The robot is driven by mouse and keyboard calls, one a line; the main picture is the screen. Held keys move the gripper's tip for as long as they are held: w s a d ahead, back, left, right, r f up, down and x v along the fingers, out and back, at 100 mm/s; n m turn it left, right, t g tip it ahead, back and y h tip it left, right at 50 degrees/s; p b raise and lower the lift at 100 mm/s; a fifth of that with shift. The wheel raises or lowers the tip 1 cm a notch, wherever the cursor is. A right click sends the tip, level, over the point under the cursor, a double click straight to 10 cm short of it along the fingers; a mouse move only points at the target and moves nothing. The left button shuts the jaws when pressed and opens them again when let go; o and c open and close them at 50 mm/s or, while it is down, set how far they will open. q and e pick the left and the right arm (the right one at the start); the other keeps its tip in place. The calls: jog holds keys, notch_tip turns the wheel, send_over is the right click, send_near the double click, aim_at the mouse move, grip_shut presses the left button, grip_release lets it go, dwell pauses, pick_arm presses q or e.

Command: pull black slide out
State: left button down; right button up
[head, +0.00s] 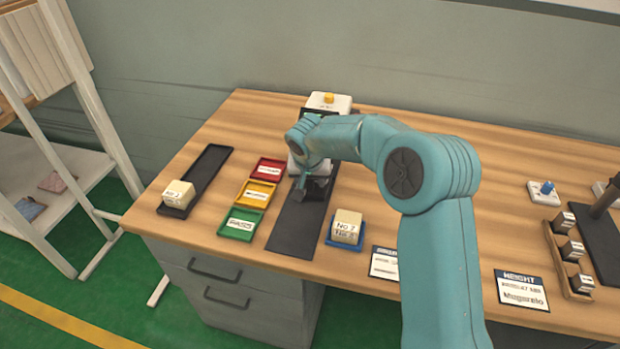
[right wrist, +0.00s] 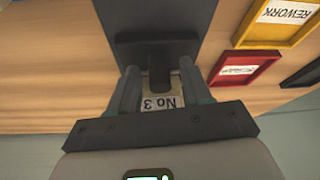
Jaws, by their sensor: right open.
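The black slide (head: 316,188) lies at the far part of a long dark track (head: 292,231) in the head view, partly hidden by my right arm. In the right wrist view the slide (right wrist: 165,50) shows a wide dark plate with a narrow tab coming toward my gripper. My right gripper (right wrist: 160,82) is open, with one finger on each side of the tab. Contact cannot be told. A block marked No 3 (right wrist: 160,103) shows between the fingers, under or behind the tab. In the head view the right gripper (head: 305,180) is partly hidden. My left gripper is not in view.
Red (head: 268,171), yellow (head: 256,195) and green (head: 241,224) trays lie left of the track. A blue tray with a labelled block (head: 347,227) lies close on its right. A dark tray (head: 207,172) holds another block (head: 178,194). A scale-like device (head: 328,103) stands behind.

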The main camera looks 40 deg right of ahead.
grip_shut()
jog(key=shift+s+a+b, duration=0.1)
jog(key=shift+a+b, duration=0.1)
jog(key=shift+b, duration=0.1)
jog(key=s+a+b, duration=0.1)
jog(key=a+b, duration=0.1)
jog(key=s+a+b, duration=0.2)
jog(key=b, duration=0.1)
jog(key=shift+s+f, duration=0.15)
jog(key=shift+f, duration=0.25)
jog(key=s+a+b, duration=0.1)
jog(key=a, duration=0.1)
jog(key=s+a+b, duration=0.3)
jog(key=s+a, duration=0.1)
jog(key=shift+s+a+r, duration=0.1)
jog(key=shift+s+r, duration=0.1)
jog(key=shift+r, duration=0.2)
jog(key=shift+c, duration=1.8)
grip_release()
jog(key=o, duration=0.4)
jog(key=shift+s+a+r, duration=0.1)
jog(key=shift+s+a, duration=0.05)
jog(key=shift+c, duration=0.2)
